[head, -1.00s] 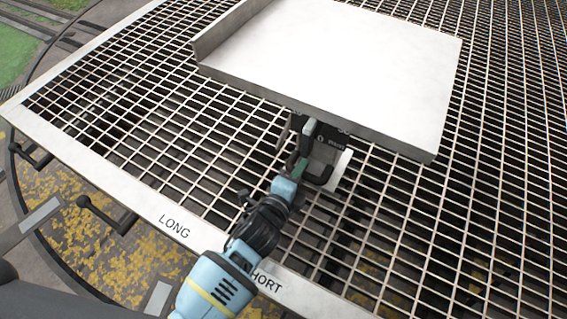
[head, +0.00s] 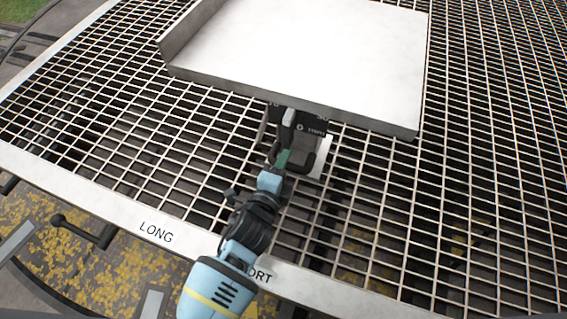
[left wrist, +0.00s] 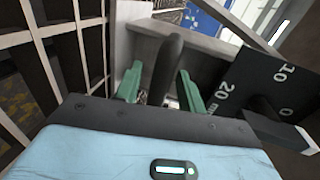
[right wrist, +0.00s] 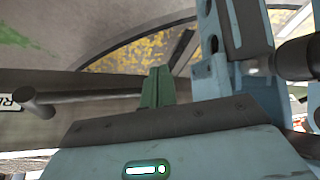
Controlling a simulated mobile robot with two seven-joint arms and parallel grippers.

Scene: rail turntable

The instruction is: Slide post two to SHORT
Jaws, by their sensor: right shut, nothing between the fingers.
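The words LONG (head: 156,232) and SHORT (head: 259,274) are on the pale front rim of the grating; my left arm covers part of SHORT. Under the front edge of a pale tray is a black scale plate (head: 312,128) with numbers, and a dark upright handle (left wrist: 168,65) stands beside it. No post number is readable. My left gripper (head: 283,158) reaches this spot. In the left wrist view its green fingers (left wrist: 160,85) are apart, one on each side of the handle, with gaps. My right gripper (right wrist: 157,88) is shut and empty.
The pale tray (head: 300,55) overhangs the work spot. The grating (head: 130,130) spreads around it. A dark knobbed lever (head: 82,230) sticks out by the front rim at left. In the right wrist view a grey bar (right wrist: 100,97) lies left of the fingers.

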